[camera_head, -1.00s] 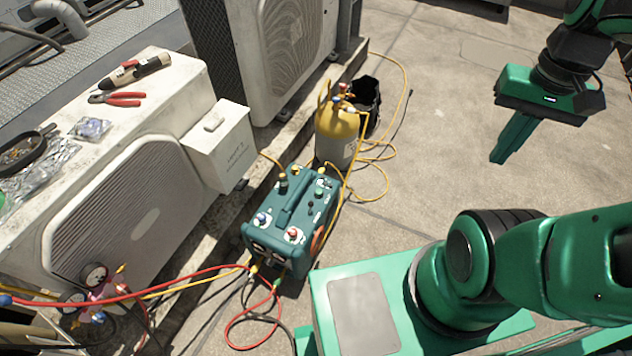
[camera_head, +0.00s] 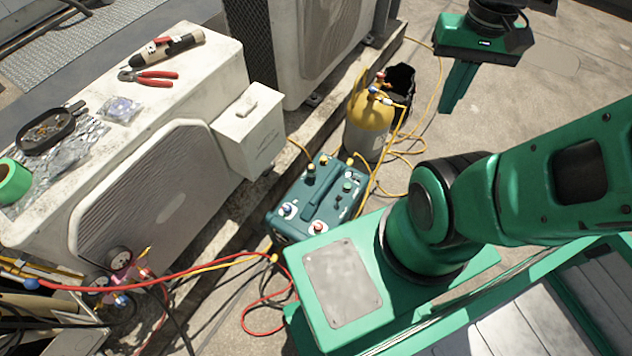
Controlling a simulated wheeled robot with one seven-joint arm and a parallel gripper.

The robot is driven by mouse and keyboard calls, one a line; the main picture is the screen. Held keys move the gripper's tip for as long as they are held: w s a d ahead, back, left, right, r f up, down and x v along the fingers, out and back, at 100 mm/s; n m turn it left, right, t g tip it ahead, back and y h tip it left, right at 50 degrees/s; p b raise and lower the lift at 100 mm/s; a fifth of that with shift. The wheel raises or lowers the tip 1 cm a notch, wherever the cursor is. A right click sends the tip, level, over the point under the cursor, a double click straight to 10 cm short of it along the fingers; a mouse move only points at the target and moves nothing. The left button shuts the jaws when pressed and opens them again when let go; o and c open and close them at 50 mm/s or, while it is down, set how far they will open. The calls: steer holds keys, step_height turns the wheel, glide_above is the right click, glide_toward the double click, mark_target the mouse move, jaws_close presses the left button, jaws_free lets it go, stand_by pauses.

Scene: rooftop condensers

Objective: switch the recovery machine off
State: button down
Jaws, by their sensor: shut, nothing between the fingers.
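The recovery machine (camera_head: 334,199) is a teal box with a carry handle on top, standing on the rooftop floor at the picture's middle. Its top carries blue and red knobs at the near end and small dark and green controls at the right side. Which control is the power switch is too small to tell. Its near face is mostly hidden behind my base. My gripper (camera_head: 456,88) is up at the top right, pointing down, shut and empty. It is well apart from the machine, beyond it and to the right.
A yellow-topped cylinder (camera_head: 371,122) stands just behind the machine, beside a black bucket (camera_head: 401,78). Yellow and red hoses (camera_head: 200,273) run across the floor. A condenser unit (camera_head: 150,200) with tools on top stands at the left. The floor (camera_head: 560,110) at the right is clear.

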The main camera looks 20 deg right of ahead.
steer(key=shift+w+a, duration=0.25)
steer(key=shift+w, duration=0.35)
steer(key=w+d+f+n+g, duration=0.1)
steer(key=w+d+f, duration=0.1)
steer(key=w+f, duration=0.8)
steer(key=w+d+f+n+g, duration=0.1)
steer(key=w+d+f, duration=0.1)
steer(key=w+f, duration=0.8)
steer(key=w+a+f+y, duration=0.1)
steer(key=a+f, duration=0.3)
steer(key=f, duration=1.1)
steer(key=w+a+f+g+y, duration=0.1)
steer(key=w+a+f, duration=0.3)
steer(key=f, duration=1.2)
steer(key=shift+w+y, duration=0.25)
steer(key=shift+y, duration=0.05)
